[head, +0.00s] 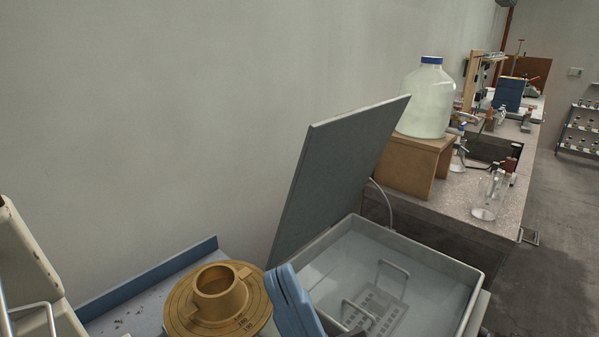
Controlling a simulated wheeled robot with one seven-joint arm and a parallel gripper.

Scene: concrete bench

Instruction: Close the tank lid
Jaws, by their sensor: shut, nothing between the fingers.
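The tank (457,267) is a pale grey, open-topped rectangular basin at the lower right of the head view. Its near end is cut off by the frame edge, and its near left corner is hidden. Its lid (333,168) is a flat dark grey panel standing steeply raised along the tank's far left side, so the tank is open. Inside the tank lies a perforated metal rack (375,311) with wire handles, seemingly under clear liquid.
A brass-coloured ringed fixture (218,293) stands left of the tank, by a blue-edged tray (150,277). Beyond the tank, a large blue-capped bottle (428,100) stands on a wooden stand (404,165). Glassware (488,193) is near the bench edge. A plain wall lies behind the lid.

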